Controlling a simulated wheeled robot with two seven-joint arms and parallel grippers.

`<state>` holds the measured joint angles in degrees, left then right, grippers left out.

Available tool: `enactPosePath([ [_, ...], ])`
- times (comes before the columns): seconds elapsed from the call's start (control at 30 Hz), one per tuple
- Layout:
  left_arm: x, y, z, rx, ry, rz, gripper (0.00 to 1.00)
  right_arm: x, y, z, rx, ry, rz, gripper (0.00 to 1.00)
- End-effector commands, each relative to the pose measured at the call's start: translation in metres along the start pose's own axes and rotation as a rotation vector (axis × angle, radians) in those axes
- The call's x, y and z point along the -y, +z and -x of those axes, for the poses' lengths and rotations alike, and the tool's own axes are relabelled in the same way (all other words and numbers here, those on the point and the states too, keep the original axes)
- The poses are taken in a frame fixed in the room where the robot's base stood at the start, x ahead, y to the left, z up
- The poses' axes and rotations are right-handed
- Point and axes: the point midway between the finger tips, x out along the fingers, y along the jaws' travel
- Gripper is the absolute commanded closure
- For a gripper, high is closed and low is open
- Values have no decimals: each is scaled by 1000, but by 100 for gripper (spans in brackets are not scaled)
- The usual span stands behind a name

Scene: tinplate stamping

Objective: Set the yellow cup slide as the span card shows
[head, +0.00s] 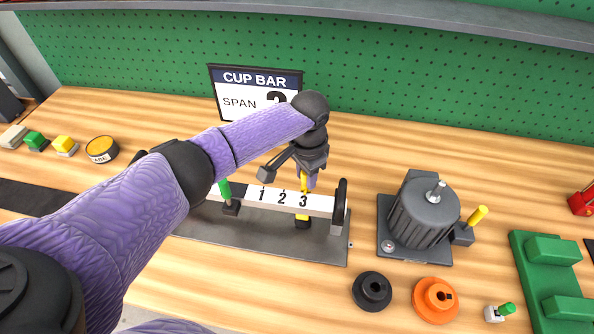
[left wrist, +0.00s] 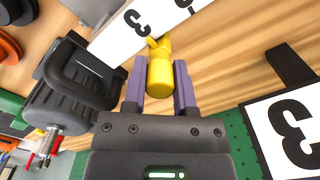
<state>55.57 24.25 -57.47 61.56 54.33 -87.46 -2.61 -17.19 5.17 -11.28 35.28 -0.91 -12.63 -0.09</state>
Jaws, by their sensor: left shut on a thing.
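The yellow cup slide (head: 302,222) is on the white bar (head: 262,196) at the mark 3; its yellow knob (left wrist: 160,75) shows in the left wrist view. My left gripper (head: 309,180) is shut on that knob, a purple finger on each side. The bar carries the marks 1, 2 and 3. A green-knobbed slide (head: 224,189) sits left of the 1. The span card (head: 236,100) stands behind, its number partly hidden by my arm in the head view; in the left wrist view the card (left wrist: 262,140) shows a 3. My right gripper is not in view.
A grey motor-like machine (head: 424,212) with a yellow handle stands right of the bar. A black ring (head: 372,290) and an orange ring (head: 436,299) lie in front of it. A green fixture (head: 545,285) is at far right. A round tin (head: 101,149) is at left.

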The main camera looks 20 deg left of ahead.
Motion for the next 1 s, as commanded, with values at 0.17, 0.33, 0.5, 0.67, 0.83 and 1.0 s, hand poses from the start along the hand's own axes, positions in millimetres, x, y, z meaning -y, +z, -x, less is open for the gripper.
enactPosePath([
  [0.17,-2,-2,1,-10,5,-5,57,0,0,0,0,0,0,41],
  [0.33,-2,-2,1,-7,4,-4,30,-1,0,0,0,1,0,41],
  [0.5,-1,-1,0,-5,4,-3,30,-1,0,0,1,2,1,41],
  [0.67,-1,-2,16,-7,3,-5,30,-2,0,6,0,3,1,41],
  [0.83,-1,-2,62,-10,3,-5,30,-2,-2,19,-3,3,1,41],
  [1.0,-1,-2,92,-8,3,-5,30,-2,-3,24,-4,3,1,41],
])
